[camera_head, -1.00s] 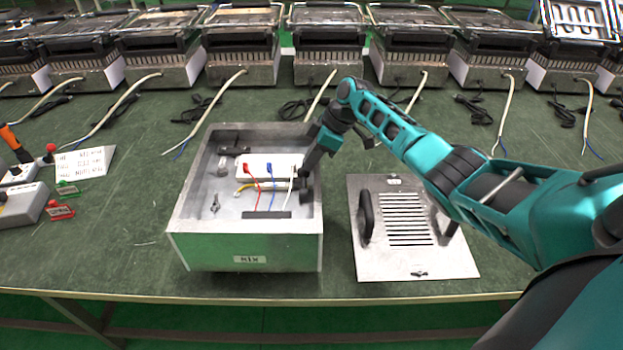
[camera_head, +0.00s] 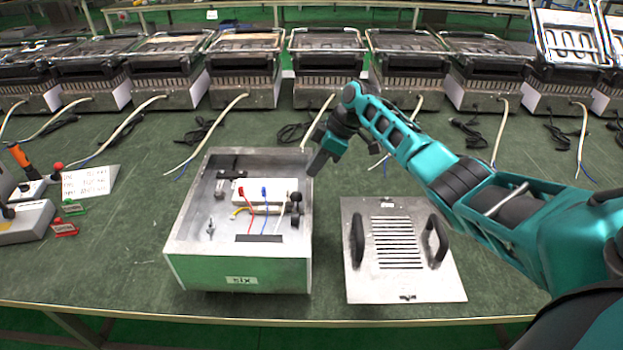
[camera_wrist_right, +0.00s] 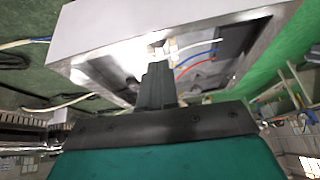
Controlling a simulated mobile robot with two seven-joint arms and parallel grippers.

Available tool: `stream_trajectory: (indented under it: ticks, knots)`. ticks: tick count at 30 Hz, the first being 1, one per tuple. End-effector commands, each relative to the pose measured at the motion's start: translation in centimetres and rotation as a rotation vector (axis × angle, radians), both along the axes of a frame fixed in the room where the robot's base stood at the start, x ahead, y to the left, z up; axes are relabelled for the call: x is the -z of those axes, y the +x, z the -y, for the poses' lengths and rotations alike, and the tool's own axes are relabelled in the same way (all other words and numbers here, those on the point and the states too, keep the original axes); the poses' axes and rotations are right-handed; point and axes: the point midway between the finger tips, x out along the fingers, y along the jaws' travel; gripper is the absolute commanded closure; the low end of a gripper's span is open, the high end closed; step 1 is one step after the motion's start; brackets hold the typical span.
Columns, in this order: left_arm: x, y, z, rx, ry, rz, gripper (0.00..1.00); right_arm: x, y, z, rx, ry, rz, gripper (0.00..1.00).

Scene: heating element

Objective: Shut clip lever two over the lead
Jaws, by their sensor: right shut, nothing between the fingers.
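An open metal box (camera_head: 238,279) marked "six" stands on the bench. Inside it is a white terminal block (camera_head: 280,186) with a red lever (camera_head: 241,190) and a blue lever (camera_head: 264,190). A red lead (camera_head: 251,208), a blue lead (camera_head: 266,222) and a white lead (camera_head: 281,212) run from its front. I cannot tell which clip is number two or how far each lever is down. My right gripper (camera_head: 318,163) is shut and empty, by the box's right rim, apart from the block. In the right wrist view its shut fingers (camera_wrist_right: 158,85) point at the box. My left gripper is not in view.
A slotted cover plate (camera_head: 400,285) with two black handles lies right of the box. Several grill units (camera_head: 328,65) with cords line the back. A written card (camera_head: 90,181) and control boxes (camera_head: 25,221) are at the left.

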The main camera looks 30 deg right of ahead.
Motion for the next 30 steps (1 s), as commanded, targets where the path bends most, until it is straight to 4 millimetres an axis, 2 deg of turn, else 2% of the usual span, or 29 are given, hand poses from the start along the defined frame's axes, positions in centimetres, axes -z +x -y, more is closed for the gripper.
stream_trajectory:
  ticks: [4, 11, 30]
  knots:
    - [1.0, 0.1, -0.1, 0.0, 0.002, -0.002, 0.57, -2.1, 0.7, 2.1, 0.001, 0.002, 0.001, 1.0]
    - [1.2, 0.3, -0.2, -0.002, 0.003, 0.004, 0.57, -4.0, 1.1, 3.8, -0.001, 0.003, 0.0, 1.0]
    - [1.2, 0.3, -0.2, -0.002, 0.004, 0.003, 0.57, -4.3, 1.1, 4.0, -0.001, 0.002, -0.002, 1.0]
